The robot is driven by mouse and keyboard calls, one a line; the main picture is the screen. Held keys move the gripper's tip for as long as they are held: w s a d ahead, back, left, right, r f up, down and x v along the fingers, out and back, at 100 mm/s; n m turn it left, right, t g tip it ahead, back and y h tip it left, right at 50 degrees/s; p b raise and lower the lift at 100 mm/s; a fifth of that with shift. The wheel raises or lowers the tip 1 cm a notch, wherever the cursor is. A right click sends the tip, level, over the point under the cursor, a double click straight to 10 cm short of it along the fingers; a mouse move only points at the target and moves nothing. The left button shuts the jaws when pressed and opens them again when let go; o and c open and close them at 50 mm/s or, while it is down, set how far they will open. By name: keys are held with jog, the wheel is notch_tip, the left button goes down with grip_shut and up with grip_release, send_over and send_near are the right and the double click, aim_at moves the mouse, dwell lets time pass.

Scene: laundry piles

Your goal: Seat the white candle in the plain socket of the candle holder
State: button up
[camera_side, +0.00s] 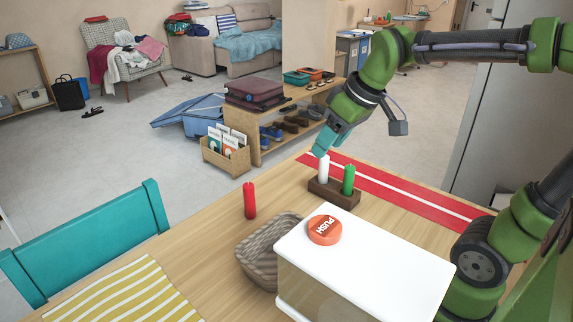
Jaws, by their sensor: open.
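The white candle (323,170) stands upright at the left end of the dark wooden candle holder (334,195), and appears to be in its left socket. Its base meets the holder; how deep it sits is hard to tell. A green candle (348,181) stands in the right part of the same holder. My gripper (321,152), with teal fingers, is open right at the top of the white candle. Whether a finger touches the candle is too small to tell. The socket markings are not visible.
A red candle (250,201) stands alone on the table.

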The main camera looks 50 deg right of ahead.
jog(key=s+a+f+m+t+y, duration=0.1)
jog(key=s+a+f+m+t, duration=0.1)
jog(key=s+a+m, duration=0.2)
jog(key=s, duration=0.3)
jog(key=shift+s+a+f, duration=0.2)
jog(key=shift+s+a, duration=0.05)
jog(key=shift+a, duration=0.05)
